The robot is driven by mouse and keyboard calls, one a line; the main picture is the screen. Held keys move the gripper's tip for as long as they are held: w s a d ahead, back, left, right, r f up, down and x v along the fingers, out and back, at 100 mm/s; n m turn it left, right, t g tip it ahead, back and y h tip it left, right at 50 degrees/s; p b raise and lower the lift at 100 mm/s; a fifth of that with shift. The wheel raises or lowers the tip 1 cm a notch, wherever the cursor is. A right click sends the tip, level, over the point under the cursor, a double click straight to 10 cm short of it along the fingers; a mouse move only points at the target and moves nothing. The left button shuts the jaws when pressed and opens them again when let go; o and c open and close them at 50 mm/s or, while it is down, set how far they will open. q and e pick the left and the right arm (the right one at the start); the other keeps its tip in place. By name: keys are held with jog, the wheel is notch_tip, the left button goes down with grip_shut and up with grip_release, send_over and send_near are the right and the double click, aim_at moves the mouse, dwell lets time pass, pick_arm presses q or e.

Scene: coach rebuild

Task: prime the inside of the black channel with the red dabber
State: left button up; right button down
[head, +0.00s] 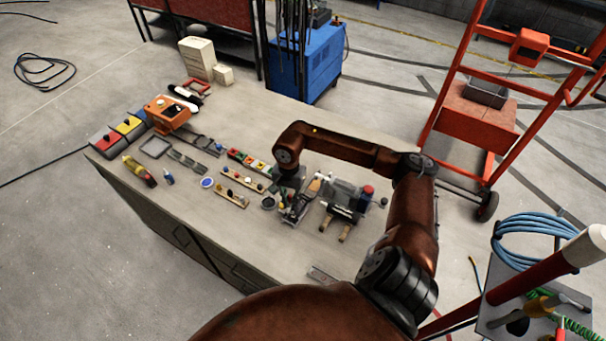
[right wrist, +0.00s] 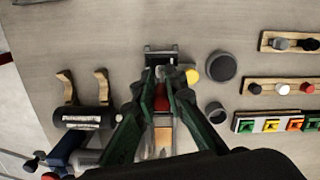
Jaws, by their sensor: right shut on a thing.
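My right gripper (right wrist: 161,92) is shut on the red dabber (right wrist: 161,103), whose red part shows between the two green fingers in the right wrist view. The dabber's tip is hidden from me. A grey and black piece (right wrist: 160,56) lies just beyond the fingertips and looks like the black channel; I cannot tell whether the dabber touches its inside. In the head view the right gripper (head: 289,184) points down at the middle of the bench, and the dabber is hidden there. My left gripper is in neither view.
A black roller-like part (right wrist: 88,118) with two wooden handles lies beside the gripper. Dark round dishes (right wrist: 221,66) and wooden racks with knobs (right wrist: 283,88) stand on the other side. An orange device (head: 167,112) and coloured bins (head: 127,126) sit at the bench's left end. The bench's front right is mostly clear.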

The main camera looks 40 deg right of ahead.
aim_at(289, 198)
jog(key=shift+r+p, duration=0.75)
jog(key=shift+r, duration=1.8)
